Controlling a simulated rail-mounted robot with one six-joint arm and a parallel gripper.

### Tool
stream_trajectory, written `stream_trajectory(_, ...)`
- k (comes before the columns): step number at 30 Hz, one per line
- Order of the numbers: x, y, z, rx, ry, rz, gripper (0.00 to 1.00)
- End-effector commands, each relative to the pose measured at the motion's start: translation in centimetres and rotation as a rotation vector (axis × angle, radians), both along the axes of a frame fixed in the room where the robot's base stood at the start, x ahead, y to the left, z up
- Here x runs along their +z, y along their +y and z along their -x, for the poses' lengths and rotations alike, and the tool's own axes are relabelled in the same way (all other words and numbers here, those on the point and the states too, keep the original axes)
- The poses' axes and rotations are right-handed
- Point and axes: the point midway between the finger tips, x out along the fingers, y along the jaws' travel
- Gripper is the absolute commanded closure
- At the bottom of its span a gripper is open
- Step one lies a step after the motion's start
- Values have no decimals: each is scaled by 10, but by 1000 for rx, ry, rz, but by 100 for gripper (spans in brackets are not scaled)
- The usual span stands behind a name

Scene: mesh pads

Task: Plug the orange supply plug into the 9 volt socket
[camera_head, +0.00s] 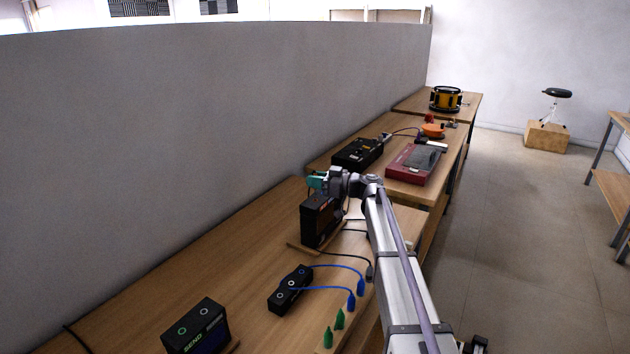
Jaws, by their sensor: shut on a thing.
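My gripper (323,183) is at the end of my arm, just above the top of a black box with an orange-red marking (318,222). A teal part shows at its tip, and I cannot tell whether it belongs to the gripper. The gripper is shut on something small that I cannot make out. I cannot pick out the orange supply plug or a 9 volt socket label. A black cable (352,257) curves from near the black box to a dark plug (369,273) at the bench's right edge.
A small black box (290,290) has two blue leads ending in blue plugs (360,288). Green plugs (339,318) stand at the front edge. A box marked SEND (196,328) stands front left. Farther back are a black unit (357,153) and a red-grey unit (414,164). A wall bounds the left.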

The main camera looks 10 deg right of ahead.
Motion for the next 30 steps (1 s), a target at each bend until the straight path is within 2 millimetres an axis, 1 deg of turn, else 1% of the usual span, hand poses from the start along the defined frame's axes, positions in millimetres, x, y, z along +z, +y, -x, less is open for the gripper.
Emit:
stream_trajectory(11, 0, 0, 0, 0, 0, 0, 100)
stream_trajectory(30, -17, 0, 0, 0, 0, 0, 100)
